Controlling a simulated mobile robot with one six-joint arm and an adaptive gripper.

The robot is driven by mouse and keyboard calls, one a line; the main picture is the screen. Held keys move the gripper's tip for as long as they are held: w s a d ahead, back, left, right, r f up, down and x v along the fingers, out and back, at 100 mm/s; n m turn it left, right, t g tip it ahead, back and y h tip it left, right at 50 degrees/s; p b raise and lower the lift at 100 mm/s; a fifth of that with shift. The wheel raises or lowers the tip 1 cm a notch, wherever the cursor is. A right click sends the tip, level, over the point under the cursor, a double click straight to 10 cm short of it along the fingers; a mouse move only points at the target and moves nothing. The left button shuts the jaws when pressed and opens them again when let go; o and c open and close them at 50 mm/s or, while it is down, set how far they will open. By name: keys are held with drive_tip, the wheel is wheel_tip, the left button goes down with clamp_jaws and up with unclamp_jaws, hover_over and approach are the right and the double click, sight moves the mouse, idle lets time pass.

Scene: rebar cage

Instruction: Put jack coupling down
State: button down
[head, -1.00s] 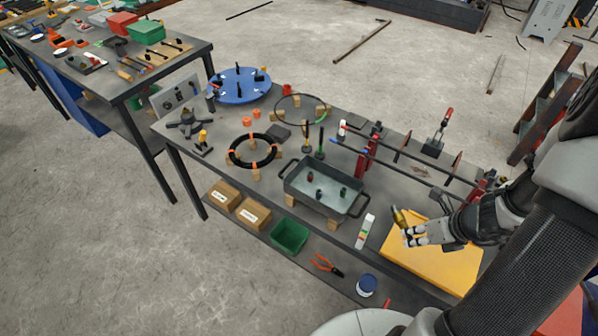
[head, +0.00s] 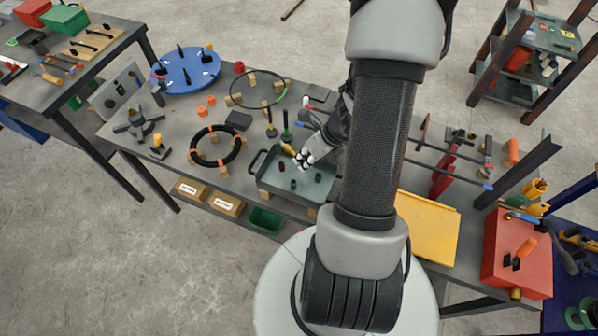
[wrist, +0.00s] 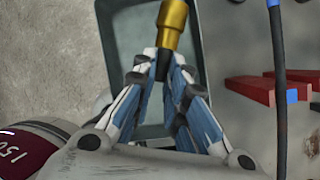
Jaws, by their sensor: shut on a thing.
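The jack coupling is a brass-coloured cylinder with a dark lower end. It shows in the head view (head: 288,149) and in the wrist view (wrist: 171,27). My gripper (head: 299,156) is shut on its dark end, between both fingertips (wrist: 162,68) in the wrist view. It holds the coupling above the back edge of the grey metal tray (head: 262,186). The tray also shows below the fingers in the wrist view (wrist: 125,42). Small dark fittings stand in the tray. My arm hides the tray's right part, and the coupling's exact height is unclear.
A black ring with orange bands (head: 203,160) lies left of the tray. Dark upright tools (head: 286,127) stand just behind the coupling. Red stands with long bars (head: 443,165) are to the right, beside a yellow board (head: 428,228) and a red box (head: 500,250).

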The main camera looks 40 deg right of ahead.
wheel_tip(320, 180, down, 5)
drive_tip(key=shift+w+f+b, duration=0.1)
drive_tip(key=shift+b, duration=1.1)
drive_tip(key=c, duration=2.1)
unclamp_jaws()
drive_tip(key=shift+f, duration=0.1)
drive_tip(key=o, duration=0.5)
drive_tip(key=p+v, duration=0.6)
drive_tip(key=v, duration=0.6)
